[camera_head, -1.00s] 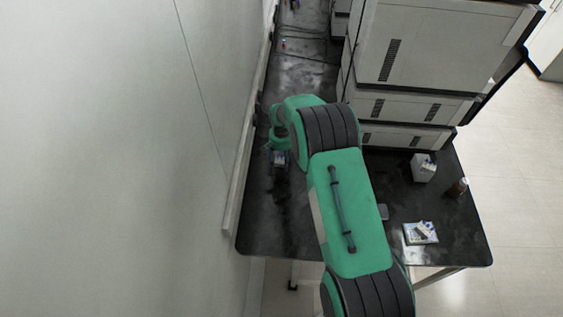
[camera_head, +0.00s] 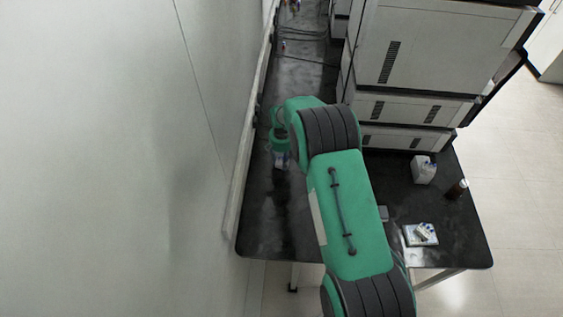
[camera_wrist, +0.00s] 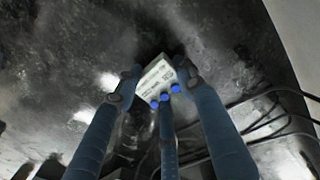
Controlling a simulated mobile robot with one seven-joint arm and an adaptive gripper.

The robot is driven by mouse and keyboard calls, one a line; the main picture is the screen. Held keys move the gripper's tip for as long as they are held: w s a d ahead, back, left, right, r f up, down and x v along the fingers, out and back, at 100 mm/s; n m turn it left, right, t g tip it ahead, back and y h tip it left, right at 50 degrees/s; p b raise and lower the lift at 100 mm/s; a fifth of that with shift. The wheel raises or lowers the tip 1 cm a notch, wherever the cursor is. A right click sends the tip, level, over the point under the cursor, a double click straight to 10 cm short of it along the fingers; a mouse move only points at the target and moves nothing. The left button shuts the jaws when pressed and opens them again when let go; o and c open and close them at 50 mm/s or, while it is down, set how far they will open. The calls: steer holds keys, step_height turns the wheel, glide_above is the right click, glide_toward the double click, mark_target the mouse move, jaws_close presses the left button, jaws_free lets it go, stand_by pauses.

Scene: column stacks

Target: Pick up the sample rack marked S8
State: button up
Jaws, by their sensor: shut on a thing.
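A small pale rack (camera_wrist: 156,77) with blue round caps along its near edge shows in the wrist view. Its printed label is too small to read, so I cannot confirm the S8 mark. My gripper (camera_wrist: 160,72) has its fingers closed around the rack, one at each side and one in front at the caps. In the head view my gripper (camera_head: 281,158) is over the dark bench near the wall, left of my arm. A whitish bit of the rack shows there below it, mostly hidden. I cannot tell whether the rack touches the bench.
Stacked white instruments (camera_head: 412,105) stand right of my arm on the dark bench (camera_head: 262,232). A white box (camera_head: 423,170), a brown bottle (camera_head: 457,189) and a white tray (camera_head: 410,240) with small items are at the right. Cables (camera_wrist: 265,118) lie nearby. The bench's front left is clear.

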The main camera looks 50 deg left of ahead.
mark_target(281, 161)
steer(key=shift+r, duration=1.55)
steer(key=shift+s+d+r, duration=0.1)
steer(key=shift+d+r, duration=0.05)
steer(key=shift+d, duration=0.05)
steer(key=s+d, duration=0.2)
steer(key=d, duration=0.2)
steer(key=s+d+r, duration=0.1)
steer(key=s+d, duration=0.2)
steer(key=d, duration=0.2)
steer(key=s+d, duration=0.3)
steer(key=d, duration=0.1)
steer(key=shift+d+r, duration=0.15)
steer(key=shift+r, duration=0.05)
